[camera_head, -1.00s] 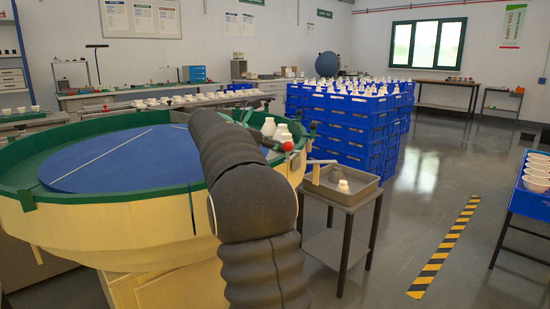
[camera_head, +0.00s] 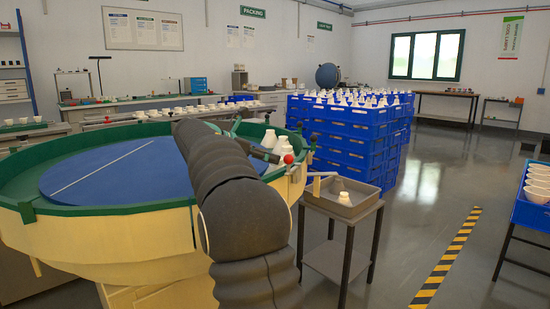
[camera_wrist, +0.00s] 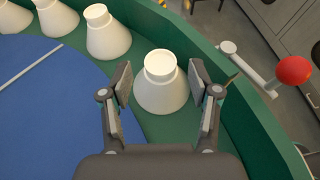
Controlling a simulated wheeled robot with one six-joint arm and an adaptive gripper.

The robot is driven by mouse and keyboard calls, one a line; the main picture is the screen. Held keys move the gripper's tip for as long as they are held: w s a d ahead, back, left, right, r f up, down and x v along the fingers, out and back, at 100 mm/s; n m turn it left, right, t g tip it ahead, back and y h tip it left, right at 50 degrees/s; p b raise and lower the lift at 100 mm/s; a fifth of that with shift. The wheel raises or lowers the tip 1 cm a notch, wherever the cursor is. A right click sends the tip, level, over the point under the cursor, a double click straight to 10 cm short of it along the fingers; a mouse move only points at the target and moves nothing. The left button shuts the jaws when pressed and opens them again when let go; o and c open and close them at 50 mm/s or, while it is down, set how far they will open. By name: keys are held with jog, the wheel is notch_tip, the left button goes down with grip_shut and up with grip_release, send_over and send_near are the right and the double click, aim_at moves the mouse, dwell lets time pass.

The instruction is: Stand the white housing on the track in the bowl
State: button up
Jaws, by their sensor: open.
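The bowl (camera_head: 100,208) is a wide round cream tub with a green rim and track around a blue disc (camera_head: 120,165). In the wrist view, a white cone-shaped housing (camera_wrist: 161,85) stands upright on the green track (camera_wrist: 150,125), narrow neck up. My gripper (camera_wrist: 160,82) is open, with one finger on each side of this housing; I cannot tell whether either finger touches it. More white housings (camera_wrist: 107,32) stand along the track to the upper left. In the head view, white housings (camera_head: 270,139) show at the bowl's right side, and my arm hides part of the bowl.
A lever with a red ball (camera_wrist: 294,70) sticks out beside the bowl rim, right of my gripper. A grey tray (camera_head: 355,203) with a white housing (camera_head: 344,198) stands on a small table. Stacked blue crates (camera_head: 345,140) are behind.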

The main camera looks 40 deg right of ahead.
jog(key=s+p+v, duration=0.1)
jog(key=v, duration=0.7)
jog(key=shift+w+a, duration=0.2)
jog(key=shift+w, duration=0.3)
